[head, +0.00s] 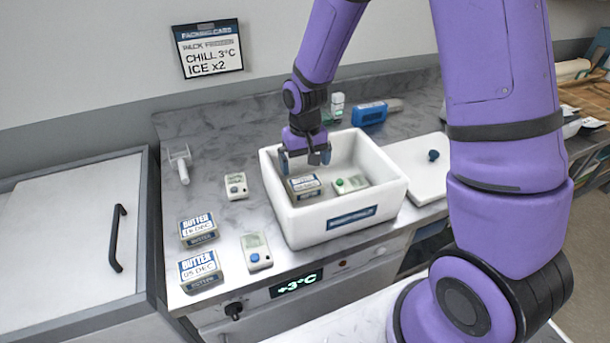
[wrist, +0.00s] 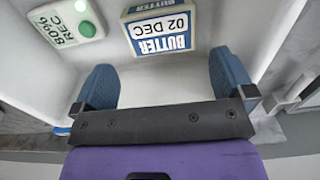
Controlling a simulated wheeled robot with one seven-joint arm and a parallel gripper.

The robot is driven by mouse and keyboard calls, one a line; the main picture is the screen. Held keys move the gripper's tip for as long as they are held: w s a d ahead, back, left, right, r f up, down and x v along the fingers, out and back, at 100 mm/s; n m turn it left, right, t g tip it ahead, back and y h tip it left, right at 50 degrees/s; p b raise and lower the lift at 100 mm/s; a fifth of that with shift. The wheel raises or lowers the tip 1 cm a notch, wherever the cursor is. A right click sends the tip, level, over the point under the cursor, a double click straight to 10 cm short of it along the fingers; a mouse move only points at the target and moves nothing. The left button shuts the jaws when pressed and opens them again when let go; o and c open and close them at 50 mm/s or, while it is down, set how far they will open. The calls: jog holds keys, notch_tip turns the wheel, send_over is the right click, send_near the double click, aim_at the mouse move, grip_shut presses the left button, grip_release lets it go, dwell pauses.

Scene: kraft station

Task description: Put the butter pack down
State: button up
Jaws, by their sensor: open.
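The butter pack (head: 304,186) lies inside the white box (head: 290,222), near its left side. In the wrist view the butter pack (wrist: 160,30) reads "BUTTER 02 DEC" and sits on the box floor beyond my fingertips. My gripper (head: 305,158) is above the left part of the box, behind the pack in the head view. Its blue fingers (wrist: 163,82) are spread wide with nothing between them. A white device (head: 351,184) with a green button lies to the pack's right in the box; the wrist view shows it (wrist: 66,22) reading "80% REC".
Two butter packs, 16 DEC (head: 198,230) and 05 DEC (head: 200,270), stand left of the box. Two more devices (head: 236,186) (head: 256,251) lie near them. The box's lid (head: 418,165) with a dark knob is at right. A blue object (head: 370,114) lies behind.

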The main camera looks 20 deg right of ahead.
jog(key=shift+r, duration=2.6)
notch_tip(320, 180, up, 15)
jog(key=t, duration=0.3)
send_over(306, 183)
jog(key=s+d, duration=0.4)
jog(key=s, duration=0.5)
jog(key=s+d+r+t, duration=0.1)
jog(key=s+r, duration=0.3)
jog(key=s, duration=0.3)
jog(key=s+d+r+t, duration=0.1)
jog(key=s+r, duration=0.3)
jog(key=s, duration=0.3)
jog(key=shift+s+d+r, duration=0.3)
jog(key=shift+s, duration=0.1)
